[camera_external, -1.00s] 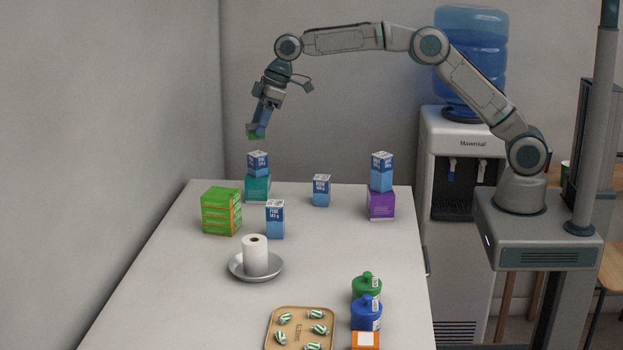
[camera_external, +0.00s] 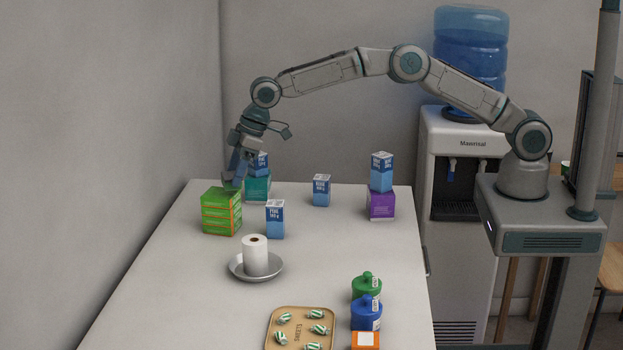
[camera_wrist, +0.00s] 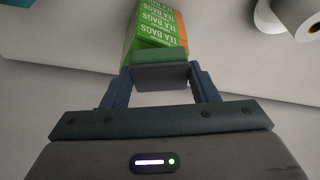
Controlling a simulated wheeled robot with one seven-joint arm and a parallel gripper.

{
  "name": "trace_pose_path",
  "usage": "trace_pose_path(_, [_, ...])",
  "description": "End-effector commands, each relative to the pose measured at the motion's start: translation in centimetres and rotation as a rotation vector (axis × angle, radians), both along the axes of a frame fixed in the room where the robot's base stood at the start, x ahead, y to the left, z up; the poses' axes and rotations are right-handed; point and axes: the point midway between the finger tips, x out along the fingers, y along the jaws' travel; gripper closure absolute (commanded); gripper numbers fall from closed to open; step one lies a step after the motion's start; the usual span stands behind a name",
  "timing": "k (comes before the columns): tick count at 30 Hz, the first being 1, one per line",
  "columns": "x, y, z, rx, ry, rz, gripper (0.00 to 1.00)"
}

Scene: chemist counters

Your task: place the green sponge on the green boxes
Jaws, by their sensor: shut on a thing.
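The green boxes (camera_external: 220,216) are a stack of green tea-bag boxes with orange stripes at the far left of the counter. In the wrist view the green boxes (camera_wrist: 157,27) are just beyond the fingers. In the wrist view my gripper (camera_wrist: 158,80) is shut on the green sponge (camera_wrist: 160,56), which has a grey side. The sponge is almost hidden in the outside view. I cannot tell whether it touches the top box.
Blue cartons (camera_external: 275,219) stand right of the stack, one on a teal box (camera_external: 257,188) close behind. A paper roll (camera_external: 255,254) stands on a grey dish (camera_external: 270,273) in front.

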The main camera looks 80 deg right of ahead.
Motion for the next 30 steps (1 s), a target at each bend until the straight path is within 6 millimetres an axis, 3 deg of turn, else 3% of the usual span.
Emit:
trace_pose_path(4, [0.0,0.0,-1.4,0.001,0.001,-0.001,0.71])
trace_pose_path(16, [0.0,0.0,-2.1,0.0,-0.001,0.0,0.71])
trace_pose_path(17, [0.0,0.0,-2.0,0.0,-0.001,0.0,0.38])
trace_pose_path(18, [0.0,0.0,-2.0,0.0,-0.001,0.0,0.27])
trace_pose_path(30, [0.0,-0.1,-1.4,0.0,-0.001,0.0,0.24])
